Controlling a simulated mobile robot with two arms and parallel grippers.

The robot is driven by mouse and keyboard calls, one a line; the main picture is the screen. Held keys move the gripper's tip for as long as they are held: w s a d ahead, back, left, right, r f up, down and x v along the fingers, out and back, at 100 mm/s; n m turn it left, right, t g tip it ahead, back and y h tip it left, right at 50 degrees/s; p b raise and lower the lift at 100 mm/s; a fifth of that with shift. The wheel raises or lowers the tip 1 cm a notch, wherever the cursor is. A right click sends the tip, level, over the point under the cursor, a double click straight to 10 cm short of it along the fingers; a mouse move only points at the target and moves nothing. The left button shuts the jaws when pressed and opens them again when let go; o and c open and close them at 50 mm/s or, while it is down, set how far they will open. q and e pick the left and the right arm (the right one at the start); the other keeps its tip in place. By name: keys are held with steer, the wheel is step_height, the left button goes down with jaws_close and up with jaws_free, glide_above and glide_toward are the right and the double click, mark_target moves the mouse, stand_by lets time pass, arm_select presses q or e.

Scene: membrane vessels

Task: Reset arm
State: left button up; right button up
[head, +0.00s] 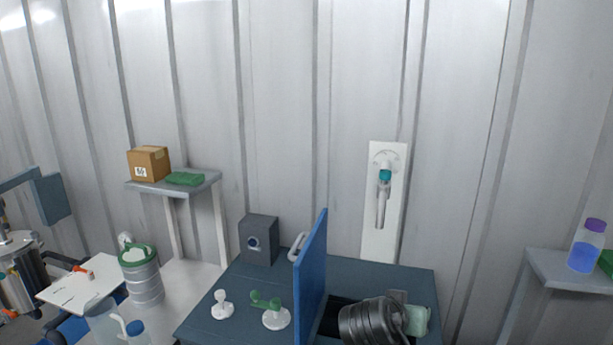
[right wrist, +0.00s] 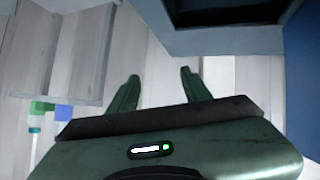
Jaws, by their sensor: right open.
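My right gripper (right wrist: 160,75) shows in the right wrist view. Its two dark green fingers are spread apart with nothing between them, above a pale plank-like surface. The green housing of my wrist fills the bottom of that view. In the head view I cannot make out the right gripper's fingers. A dark ribbed part and a pale green part at the bottom right there may belong to my arm, but I cannot tell. My left gripper is not in view.
A dark blue table (head: 255,290) bears an upright blue panel (head: 311,275), a grey box (head: 259,240) and small white stands (head: 222,305). A shelf (head: 205,188) holds a cardboard box (head: 148,164). A bottle (head: 587,248) stands on the right shelf.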

steer(key=s+d+f+n+g+y, duration=0.2)
steer(key=s+f, duration=0.7)
steer(key=f, duration=0.2)
steer(key=s+a+f+n+g+y, duration=0.1)
steer(key=s+f+n+g+y, duration=0.3)
steer(key=s, duration=0.8)
steer(key=s+a+f+n+t+y, duration=0.1)
steer(key=s+f, duration=0.4)
steer(key=s, duration=0.8)
step_height(320, 180, down, 34)
steer(key=s+g+b, duration=0.2)
steer(key=b, duration=0.4)
steer(key=s+d+f+b, duration=0.2)
steer(key=s+f+b, duration=0.2)
steer(key=s+f, duration=1.2)
step_height(320, 180, down, 3)
steer(key=shift+s+d+r+g, duration=0.15)
steer(key=shift+s+d+g, duration=0.1)
steer(key=shift+g, duration=0.15)
